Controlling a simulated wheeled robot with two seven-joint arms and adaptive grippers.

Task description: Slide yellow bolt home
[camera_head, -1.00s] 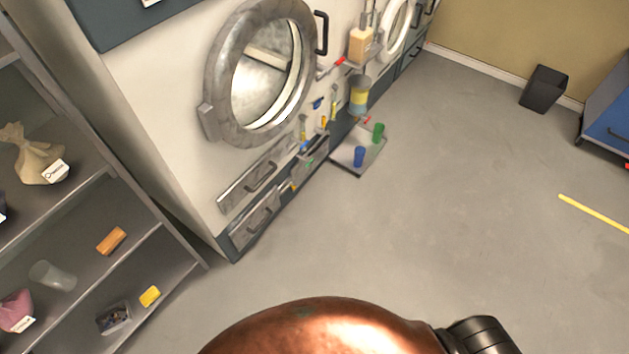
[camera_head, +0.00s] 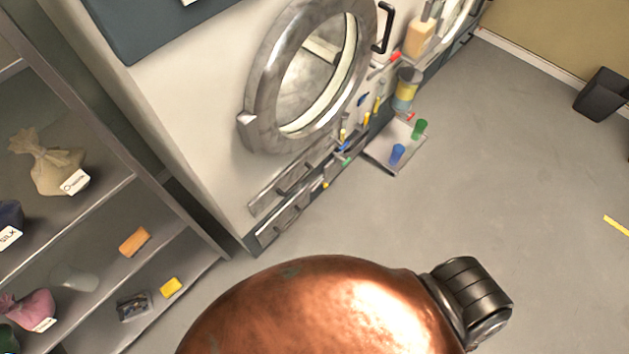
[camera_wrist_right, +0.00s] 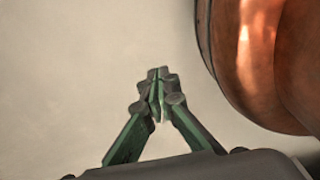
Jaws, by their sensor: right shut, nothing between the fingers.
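Several small yellow parts sit on the front of a pale machine (camera_head: 215,115) in the head view. One yellow part (camera_head: 366,118) is below and right of the round door; another (camera_head: 343,133) is lower left of it. They are too small for me to tell which is the yellow bolt or how it sits. My right gripper (camera_wrist_right: 158,78) shows in the right wrist view, with its green fingers shut and empty against a plain pale background. No bolt shows in that view. My left gripper is not in view.
The round metal door (camera_head: 265,120) is on the machine's front, with handled drawers (camera_head: 290,180) below. A low tray (camera_head: 380,158) carries a blue cup (camera_head: 397,154) and a green cup (camera_head: 419,129). Shelving (camera_head: 165,205) stands at left. The grey floor at right is mostly clear.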

